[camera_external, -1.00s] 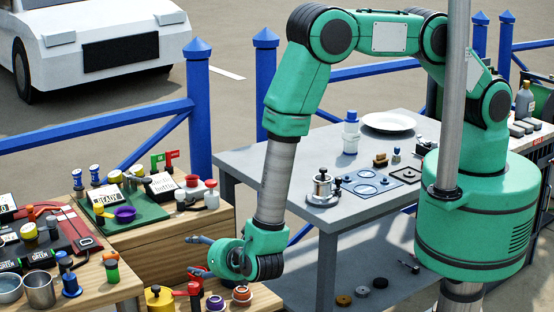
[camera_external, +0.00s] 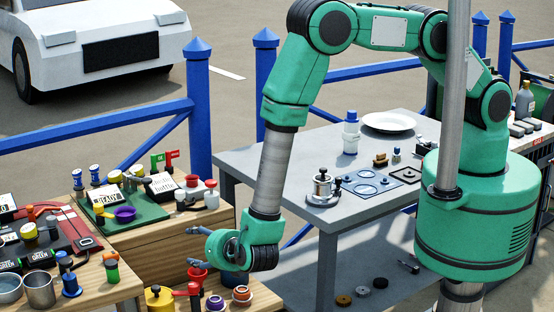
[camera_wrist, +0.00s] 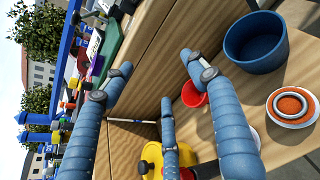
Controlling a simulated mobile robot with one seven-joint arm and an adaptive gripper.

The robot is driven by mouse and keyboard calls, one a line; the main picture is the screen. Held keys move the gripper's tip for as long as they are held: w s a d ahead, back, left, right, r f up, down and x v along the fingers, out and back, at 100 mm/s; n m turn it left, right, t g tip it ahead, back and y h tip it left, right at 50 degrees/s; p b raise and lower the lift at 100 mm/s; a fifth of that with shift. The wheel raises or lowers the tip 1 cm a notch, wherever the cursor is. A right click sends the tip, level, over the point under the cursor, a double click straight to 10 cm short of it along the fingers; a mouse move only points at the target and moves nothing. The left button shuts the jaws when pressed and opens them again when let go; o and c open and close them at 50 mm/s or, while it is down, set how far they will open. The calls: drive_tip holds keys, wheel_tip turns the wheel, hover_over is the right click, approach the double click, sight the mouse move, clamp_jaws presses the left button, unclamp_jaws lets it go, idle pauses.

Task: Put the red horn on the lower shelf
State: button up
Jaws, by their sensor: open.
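A red flared cup shape, which looks like the red horn (camera_external: 197,278), stands on the low wooden shelf (camera_external: 262,301) at bottom centre-left. In the wrist view the same red flared shape (camera_wrist: 194,93) shows partly behind my fingers, its mouth facing up. My gripper (camera_external: 194,247) is just above it in the external view, fingers spread and pointing left. In the wrist view my gripper (camera_wrist: 160,78) has its blue fingers apart with nothing held between them. Whether a finger touches the red shape cannot be told.
A dark blue cup (camera_wrist: 255,42) and a white-and-orange ring piece (camera_wrist: 291,105) stand close by. A yellow pot (camera_external: 159,299) is left of the red shape. The upper wooden counter (camera_external: 159,241) is crowded. A grey table (camera_external: 290,165) has a lower shelf (camera_external: 333,292) with free room.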

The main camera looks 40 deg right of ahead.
drive_tip(key=w+d+r+m+g+h, duration=0.1)
drive_tip(key=w+d+r+m+h, duration=0.25)
drive_tip(key=w+d+r, duration=0.55)
drive_tip(key=w+d+r+m+g+h, duration=0.25)
drive_tip(key=d+r+m, duration=0.35)
drive_tip(key=d+r, duration=0.65)
drive_tip(key=w+d+r+m+g+h, duration=0.1)
drive_tip(key=w+d+r+m+g, duration=0.45)
drive_tip(key=d+r, duration=0.75)
drive_tip(key=s+d+r+m+y, duration=0.1)
drive_tip(key=s+d+r+m, duration=0.2)
drive_tip(key=d, duration=0.3)
drive_tip(key=s+d+r+m+g+y, duration=0.1)
drive_tip(key=s+d+r+m, duration=0.25)
drive_tip(key=d, duration=0.35)
drive_tip(key=s+d+r+m+y, duration=0.1)
drive_tip(key=s+d+r+m, duration=0.25)
drive_tip(key=d, duration=0.25)
drive_tip(key=s+d+r+m+t+y, duration=0.1)
drive_tip(key=s+d+r+m+y, duration=0.1)
drive_tip(key=s+d+r+m, duration=0.2)
drive_tip(key=s+d+r+m+t+y, duration=0.1)
drive_tip(key=s+d+r+m, duration=0.3)
drive_tip(key=s, duration=0.7)
drive_tip(key=shift+d+y, duration=0.45)
drive_tip(key=shift+y, duration=0.05)
